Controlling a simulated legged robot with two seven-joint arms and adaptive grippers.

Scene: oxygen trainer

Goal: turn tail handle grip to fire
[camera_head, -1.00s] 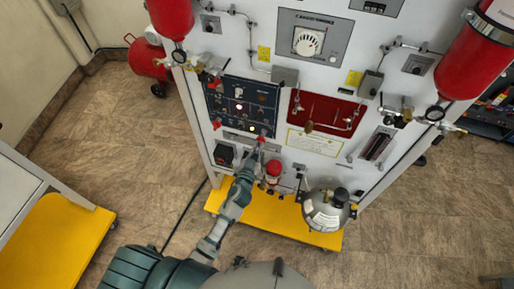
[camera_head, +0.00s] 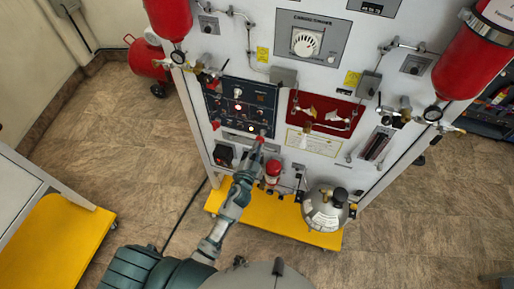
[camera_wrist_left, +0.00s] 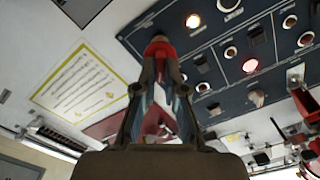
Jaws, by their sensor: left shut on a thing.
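A red handle (camera_head: 261,137) sits at the lower right corner of the dark blue control panel (camera_head: 262,97). It also shows in the left wrist view (camera_wrist_left: 159,46), at the panel's edge. My left gripper (camera_head: 257,146) reaches up from below and is shut on this handle. In the left wrist view its fingers (camera_wrist_left: 160,66) close around the handle's near end and hide part of it. The exact turn of the handle is hard to tell. My right gripper is not in view.
A red recessed panel (camera_head: 343,122) with pale shapes lies right of the blue panel. A red-topped fitting (camera_head: 273,169) stands close beside my left gripper. A silver round tank (camera_head: 325,211) stands on the yellow base (camera_head: 290,229). Red cylinders (camera_head: 470,65) flank the trainer.

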